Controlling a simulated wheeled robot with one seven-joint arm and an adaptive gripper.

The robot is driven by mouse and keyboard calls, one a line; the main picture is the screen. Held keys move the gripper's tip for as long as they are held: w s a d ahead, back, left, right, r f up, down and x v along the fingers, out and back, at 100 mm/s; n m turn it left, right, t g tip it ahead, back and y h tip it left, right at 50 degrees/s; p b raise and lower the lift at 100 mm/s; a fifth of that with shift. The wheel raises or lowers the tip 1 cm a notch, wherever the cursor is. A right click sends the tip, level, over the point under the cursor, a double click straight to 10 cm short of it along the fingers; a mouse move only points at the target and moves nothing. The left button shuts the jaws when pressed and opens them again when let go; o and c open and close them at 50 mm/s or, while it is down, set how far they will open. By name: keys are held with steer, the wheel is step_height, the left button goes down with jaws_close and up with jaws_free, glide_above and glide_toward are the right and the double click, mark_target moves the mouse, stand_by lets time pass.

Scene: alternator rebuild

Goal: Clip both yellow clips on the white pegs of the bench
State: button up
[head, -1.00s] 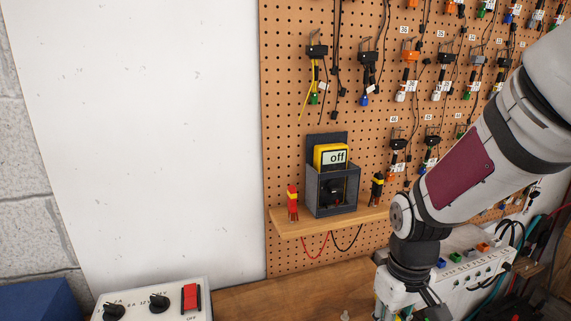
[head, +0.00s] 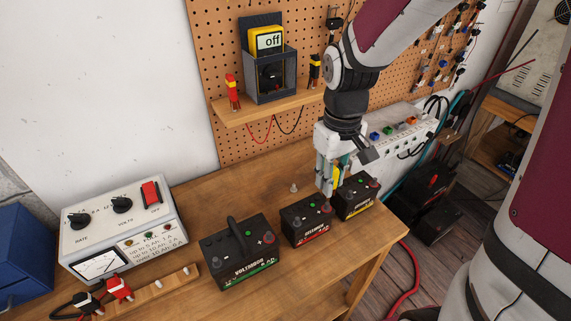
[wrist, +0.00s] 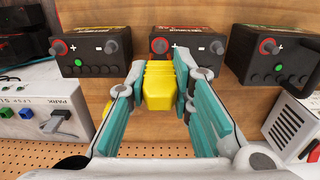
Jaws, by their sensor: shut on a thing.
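My gripper (wrist: 163,92) is shut on a yellow clip (wrist: 159,85), which sits between its teal finger pads in the wrist view. In the head view my gripper (head: 331,186) points down over the back of the bench, behind the small black batteries, and mostly hides the clip.
Three black batteries, a large one (head: 240,252), a middle one (head: 306,220) and a right one (head: 357,196), stand along the bench front. A white charger (head: 125,225) is at left, a white power box (head: 395,135) at right. A shelf (head: 240,116) holds a yellow meter (head: 267,41).

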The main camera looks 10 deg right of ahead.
stand_by(0.4)
steer(key=w+a+n, duration=0.4)
steer(key=w+n, duration=0.8)
steer(key=w, duration=0.3)
steer(key=f+b, duration=0.1)
steer(key=f, duration=0.1)
steer(key=f+b, duration=0.1)
steer(key=f, duration=0.2)
steer(key=f+b, duration=0.1)
steer(key=f, duration=0.2)
steer(key=shift+s+a+f, duration=0.1)
steer(key=shift+s, duration=0.2)
steer(key=shift+f+b, duration=0.3)
steer(key=shift+f, duration=0.5)
steer(key=shift+f+b, duration=0.45)
steer(key=shift+f, duration=0.75)
